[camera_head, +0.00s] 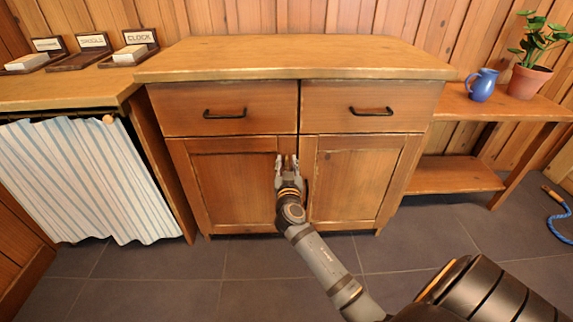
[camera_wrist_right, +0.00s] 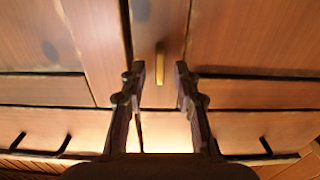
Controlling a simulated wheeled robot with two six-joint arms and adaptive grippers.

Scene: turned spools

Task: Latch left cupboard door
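The left cupboard door (camera_head: 230,185) is a wooden panel door under the left drawer. It looks closed or nearly so; I cannot tell exactly. My right gripper (camera_head: 287,163) is in front of its upper right edge, near the middle of the cupboard. In the right wrist view, a small brass latch bar (camera_wrist_right: 160,62) stands lengthwise on a wooden stile. My right gripper (camera_wrist_right: 160,75) is open, its two dark fingers to either side of the latch's near end, with gaps visible. In the head view the gripper hides the latch. My left gripper is not in view.
Above the doors are drawers with black handles (camera_head: 225,114). The right cupboard door (camera_head: 352,180) is beside the left one. A striped curtain (camera_head: 90,180) hangs at left. A blue jug (camera_head: 482,85) and potted plant (camera_head: 530,75) stand on the right shelf. The floor in front is clear.

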